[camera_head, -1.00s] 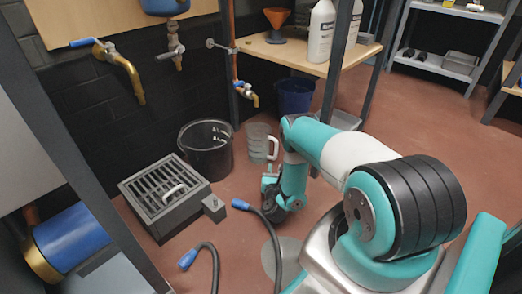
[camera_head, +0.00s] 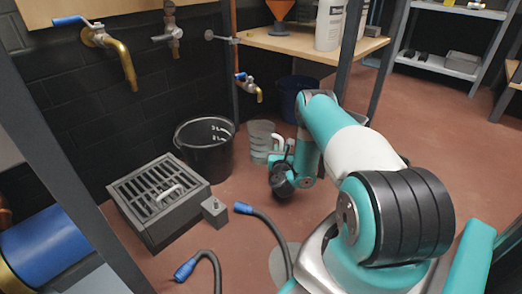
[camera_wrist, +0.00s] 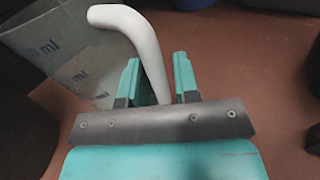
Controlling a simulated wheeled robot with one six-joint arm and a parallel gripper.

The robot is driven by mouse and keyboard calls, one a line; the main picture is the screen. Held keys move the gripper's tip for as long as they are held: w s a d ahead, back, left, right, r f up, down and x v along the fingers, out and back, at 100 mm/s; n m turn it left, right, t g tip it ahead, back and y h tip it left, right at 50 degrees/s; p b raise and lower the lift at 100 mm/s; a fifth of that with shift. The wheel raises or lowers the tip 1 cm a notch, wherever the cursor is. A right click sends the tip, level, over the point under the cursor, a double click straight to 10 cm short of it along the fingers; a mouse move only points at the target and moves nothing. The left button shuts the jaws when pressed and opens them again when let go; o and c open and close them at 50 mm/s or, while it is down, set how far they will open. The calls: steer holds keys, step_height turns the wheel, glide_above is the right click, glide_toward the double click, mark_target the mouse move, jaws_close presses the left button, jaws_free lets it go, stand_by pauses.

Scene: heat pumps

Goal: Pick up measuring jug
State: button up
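The measuring jug (camera_head: 261,138) is a clear, greyish cup with a white handle (camera_head: 279,143). It stands on the red floor just right of the black bucket. In the wrist view the jug (camera_wrist: 60,50) fills the upper left, with "ml" marks on its wall. Its white handle (camera_wrist: 138,45) curves down to between my two teal fingers. My gripper (camera_wrist: 157,75) is open, with one finger on each side of the handle and a gap visible at the right finger. In the head view my gripper (camera_head: 284,158) is small and partly hidden by my arm.
A black bucket (camera_head: 205,155) stands close left of the jug, and a dark blue bucket (camera_head: 297,98) behind it. A grated grey box (camera_head: 150,215) and blue-tipped hoses (camera_head: 262,222) lie in front. A wooden table (camera_head: 295,47) stands behind.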

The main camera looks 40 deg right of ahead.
steer(key=shift+c, duration=0.3)
jaws_close()
steer(key=shift+r, duration=0.15)
